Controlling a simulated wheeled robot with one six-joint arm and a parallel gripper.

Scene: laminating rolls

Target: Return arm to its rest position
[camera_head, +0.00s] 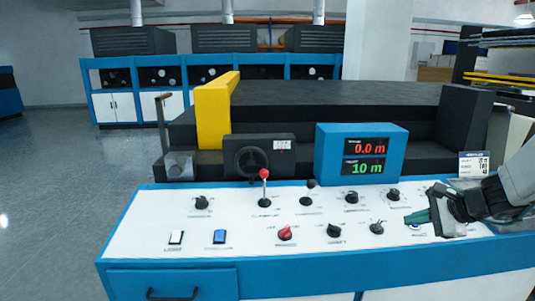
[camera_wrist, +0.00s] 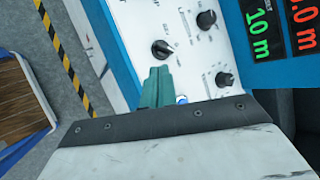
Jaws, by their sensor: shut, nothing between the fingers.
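My gripper (camera_head: 416,218) is at the right end of the white control panel (camera_head: 240,245) in the head view, low over it. Its teal fingers are shut together and empty. In the wrist view the shut fingers (camera_wrist: 157,86) point at the panel, beside a black knob (camera_wrist: 162,49) and a small blue button (camera_wrist: 182,99). I cannot tell whether the fingertips touch the panel. My arm comes in from the right edge of the head view.
The panel carries several black knobs, a red knob (camera_head: 285,233), a red-tipped lever (camera_head: 264,187) and two rocker switches. A blue display (camera_head: 361,154) reads 0.0 m and 10 m. A small sign (camera_head: 473,164) stands near my arm. Open floor lies left.

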